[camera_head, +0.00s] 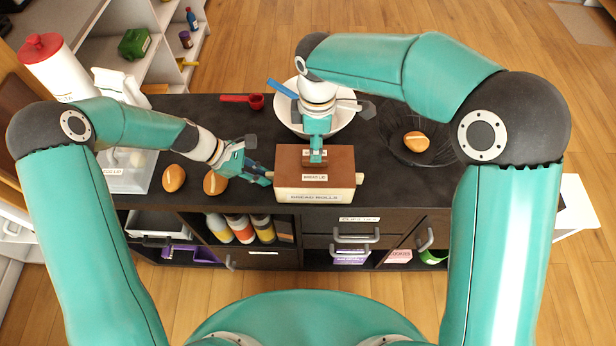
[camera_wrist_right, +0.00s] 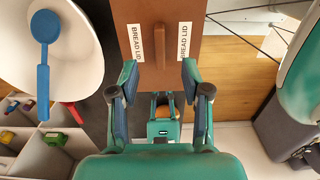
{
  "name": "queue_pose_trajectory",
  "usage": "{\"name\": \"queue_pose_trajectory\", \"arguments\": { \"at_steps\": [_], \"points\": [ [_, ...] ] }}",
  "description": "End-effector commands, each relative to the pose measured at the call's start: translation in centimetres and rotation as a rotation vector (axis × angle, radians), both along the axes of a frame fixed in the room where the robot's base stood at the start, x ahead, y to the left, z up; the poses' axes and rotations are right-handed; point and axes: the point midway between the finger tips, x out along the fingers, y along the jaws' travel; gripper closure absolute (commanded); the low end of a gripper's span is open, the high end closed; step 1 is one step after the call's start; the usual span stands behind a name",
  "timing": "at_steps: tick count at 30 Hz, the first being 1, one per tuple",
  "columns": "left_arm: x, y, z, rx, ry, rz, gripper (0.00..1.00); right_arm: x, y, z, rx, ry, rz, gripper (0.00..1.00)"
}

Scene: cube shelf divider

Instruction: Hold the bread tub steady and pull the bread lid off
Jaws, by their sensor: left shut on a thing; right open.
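My right gripper (camera_head: 316,157) is over the lid, pointing down. In its wrist view the right gripper (camera_wrist_right: 159,72) is open, its fingertips apart either side of the handle's line.
A white bowl (camera_head: 345,117) with a blue utensil (camera_head: 281,88) stands behind the tub. A red scoop (camera_head: 242,98) lies back left. Bread rolls (camera_head: 173,178) lie left of the tub. A dark wire basket (camera_head: 440,150) with a roll stands right. Bare counter lies right of the tub.

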Motion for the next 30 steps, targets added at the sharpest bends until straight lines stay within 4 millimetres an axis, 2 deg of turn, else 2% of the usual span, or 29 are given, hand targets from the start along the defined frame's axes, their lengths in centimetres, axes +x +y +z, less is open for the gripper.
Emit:
{"name": "queue_pose_trajectory", "arguments": {
  "at_steps": [1, 3, 6, 9, 14, 24, 30],
  "points": [
    [0.0, 0.0, 0.0, 0.0, 0.0, 0.0, 1.0, 0.1, 0.1, 1.0, 0.002, -0.007, -0.001, 0.66],
    [0.0, 0.0, 0.0, 0.0, 0.0, 0.0, 1.0, 0.1, 0.1, 2.2, 0.002, -0.007, -0.001, 0.76],
    [0.0, 0.0, 0.0, 0.0, 0.0, 0.0, 1.0, 0.1, 0.1, 3.3, 0.001, -0.004, -0.001, 0.76],
    [0.0, 0.0, 0.0, 0.0, 0.0, 0.0, 1.0, 0.0, 0.1, 3.2, 0.0, -0.001, -0.001, 0.76],
    [0.0, 0.0, 0.0, 0.0, 0.0, 0.0, 1.0, 0.0, 0.1, 2.0, -0.002, 0.0, -0.001, 0.76],
    [0.0, 0.0, 0.0, -0.001, 0.0, 0.0, 1.0, 0.0, 0.0, -2.5, -0.002, 0.001, -0.002, 0.76],
    [0.0, 0.0, 0.0, -0.001, 0.0, 0.0, 1.0, 0.0, 0.1, -4.6, -0.001, 0.0, -0.002, 0.76]
  ]
}}
